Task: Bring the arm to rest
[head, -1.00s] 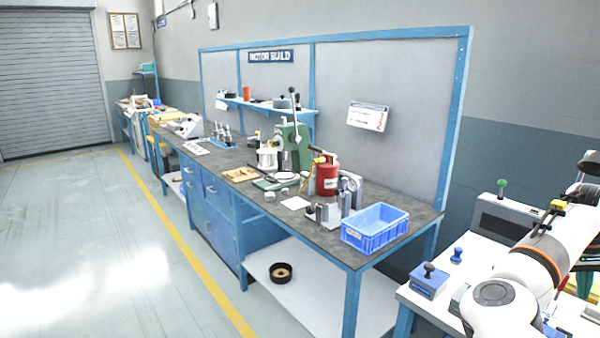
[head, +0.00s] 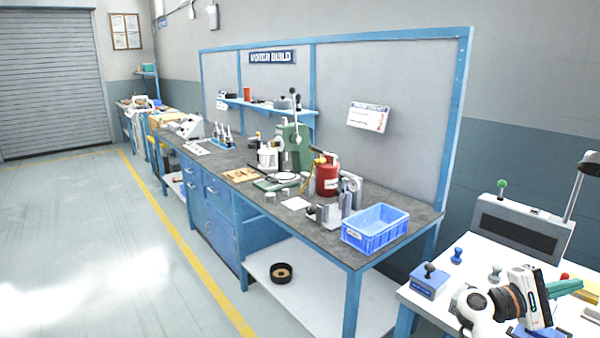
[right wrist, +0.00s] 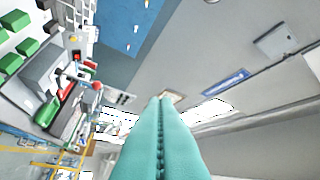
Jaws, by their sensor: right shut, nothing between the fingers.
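My right gripper (head: 566,287) shows at the lower right of the head view, over the white table. Its green fingers are together and point to the right, with nothing between them. In the right wrist view the two green fingers (right wrist: 160,140) lie against each other along their length, in front of the wall and ceiling. My white right arm is folded in below and left of the gripper. My left gripper is not in view.
A white table (head: 410,294) at the right bears a blue ink pad box (head: 429,281), several stamps and a grey machine (head: 520,228) at its back. Left of it stands a long workbench with a blue bin (head: 375,229) and a red canister (head: 327,180). The floor at left is clear.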

